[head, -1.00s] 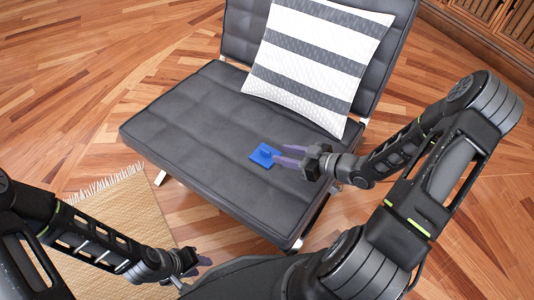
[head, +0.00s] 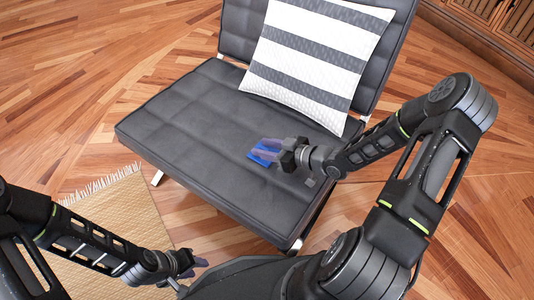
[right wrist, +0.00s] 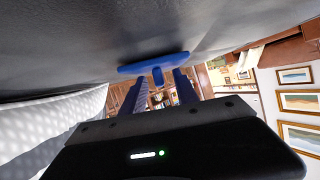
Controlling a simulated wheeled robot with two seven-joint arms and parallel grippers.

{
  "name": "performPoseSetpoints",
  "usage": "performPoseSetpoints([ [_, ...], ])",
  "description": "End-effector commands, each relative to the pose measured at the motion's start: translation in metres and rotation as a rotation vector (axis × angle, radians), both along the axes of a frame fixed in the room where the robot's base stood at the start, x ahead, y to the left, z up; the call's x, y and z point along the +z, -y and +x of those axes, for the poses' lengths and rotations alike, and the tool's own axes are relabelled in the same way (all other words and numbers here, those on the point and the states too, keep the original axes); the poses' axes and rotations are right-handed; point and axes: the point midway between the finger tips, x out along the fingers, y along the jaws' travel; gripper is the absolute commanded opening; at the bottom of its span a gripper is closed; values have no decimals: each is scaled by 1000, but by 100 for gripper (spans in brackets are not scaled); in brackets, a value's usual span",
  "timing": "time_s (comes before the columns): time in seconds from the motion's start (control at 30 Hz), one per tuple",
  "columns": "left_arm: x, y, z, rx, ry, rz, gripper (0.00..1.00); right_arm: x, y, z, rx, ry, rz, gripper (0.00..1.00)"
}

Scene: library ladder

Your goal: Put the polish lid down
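The blue polish lid (head: 259,158), a flat square plate with a small knob, lies on the grey chair seat (head: 190,125). My right gripper (head: 268,148) is low over the seat at the lid and partly covers it in the head view. In the right wrist view, the lid (right wrist: 150,66) lies against the seat, and its knob (right wrist: 157,76) sits between the tips of the two spread fingers, with gaps on both sides. My left gripper (head: 198,267) is low at the bottom of the head view, away from the lid; its finger gap is unclear.
A striped white and grey pillow (head: 315,62) leans on the chair's backrest behind the lid. The seat's left part is clear. A woven rug (head: 105,225) lies on the wooden floor at lower left. A wooden cabinet (head: 497,22) stands at the top right.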

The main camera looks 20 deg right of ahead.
Motion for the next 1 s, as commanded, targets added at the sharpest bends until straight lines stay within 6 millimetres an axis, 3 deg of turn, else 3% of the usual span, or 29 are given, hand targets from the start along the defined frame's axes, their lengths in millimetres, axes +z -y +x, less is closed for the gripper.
performPoseSetpoints([
  [0.6,0,0,0,0,0,0,36,0,0,1,-1,0,0,36],
  [1.0,0,0,0,0,0,0,36,0,0,1,-1,-1,-1,3],
])
